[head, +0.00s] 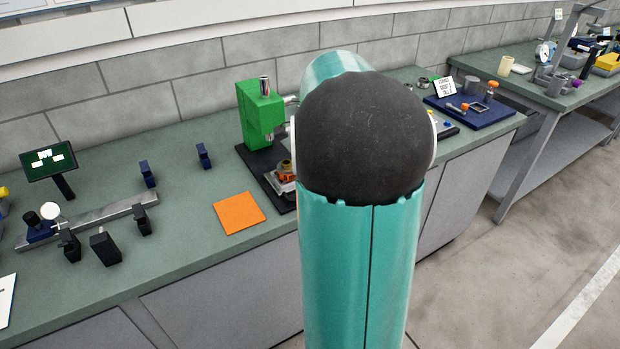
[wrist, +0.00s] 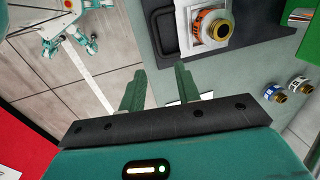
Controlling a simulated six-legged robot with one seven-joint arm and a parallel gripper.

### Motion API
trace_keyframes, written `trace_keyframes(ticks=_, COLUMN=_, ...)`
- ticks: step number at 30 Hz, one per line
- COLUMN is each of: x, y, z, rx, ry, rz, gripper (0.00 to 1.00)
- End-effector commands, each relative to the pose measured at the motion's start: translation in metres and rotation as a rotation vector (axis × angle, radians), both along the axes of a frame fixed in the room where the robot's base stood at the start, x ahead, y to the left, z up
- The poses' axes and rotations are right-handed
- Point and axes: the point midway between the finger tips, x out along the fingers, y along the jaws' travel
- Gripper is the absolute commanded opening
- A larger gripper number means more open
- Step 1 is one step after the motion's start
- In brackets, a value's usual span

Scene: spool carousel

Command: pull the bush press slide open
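The green bush press (head: 258,115) stands on a black base (head: 262,176) on the left bench, left of my arm. Its slide (head: 284,182) shows low at the front of the press, with an orange and brass bush (head: 286,170) on it; my arm partly hides this area. In the wrist view the pale slide plate (wrist: 187,38) carries the orange-ringed bush (wrist: 212,26), beside a dark frame (wrist: 161,30). My gripper (wrist: 161,72) is open, with nothing visible between its fingers, and apart from the slide in the picture. It is hidden in the head view.
An orange mat (head: 239,213) lies left of the press. A rail with dark blocks (head: 90,222) and a small screen (head: 48,160) are farther left. A blue tray (head: 470,110) is right of my arm. In the wrist view, loose bushes (wrist: 275,93) stand at the right.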

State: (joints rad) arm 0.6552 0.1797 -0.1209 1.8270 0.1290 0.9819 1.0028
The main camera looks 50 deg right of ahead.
Motion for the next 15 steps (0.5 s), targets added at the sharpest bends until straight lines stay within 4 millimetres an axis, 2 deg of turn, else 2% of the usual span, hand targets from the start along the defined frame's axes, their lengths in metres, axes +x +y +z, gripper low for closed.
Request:
trace_keyframes(ticks=1, x=-0.001, y=0.001, z=0.011, rx=-0.003, ry=-0.003, rz=0.001, gripper=0.33)
trace_keyframes(ticks=6, x=-0.005, y=0.002, z=0.034, rx=-0.001, ry=-0.002, rz=0.001, gripper=0.33)
trace_keyframes(ticks=15, x=-0.007, y=0.002, z=0.041, rx=0.001, ry=0.001, rz=0.000, gripper=0.33)
